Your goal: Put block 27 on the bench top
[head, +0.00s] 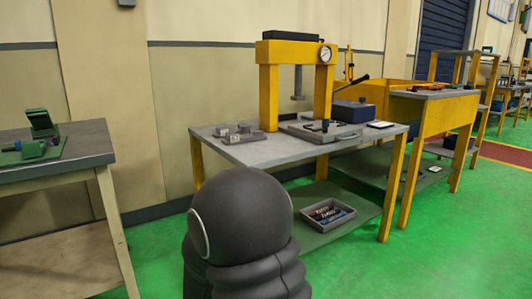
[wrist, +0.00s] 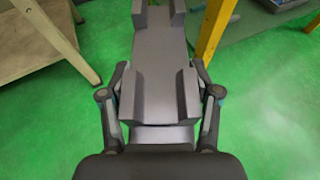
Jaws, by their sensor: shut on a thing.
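My gripper (wrist: 160,95) is shut on a long grey block (wrist: 160,50) in the wrist view. The block has raised parts at its far end, and its near part lies between my fingers. No number can be read on it, so I cannot tell whether it is block 27. The block is over the green floor, apart from the bench legs in view. In the head view my dark arm fills the lower middle, and neither gripper nor block shows. The grey bench top (head: 265,152) of the press bench stands behind my arm.
A yellow press (head: 268,90), grey fixtures (head: 236,133) and a dark blue box (head: 350,111) stand on the press bench. A parts tray (head: 327,213) lies on its lower shelf. Another bench (head: 55,150) with a green device (head: 38,140) is at left. Green floor lies between.

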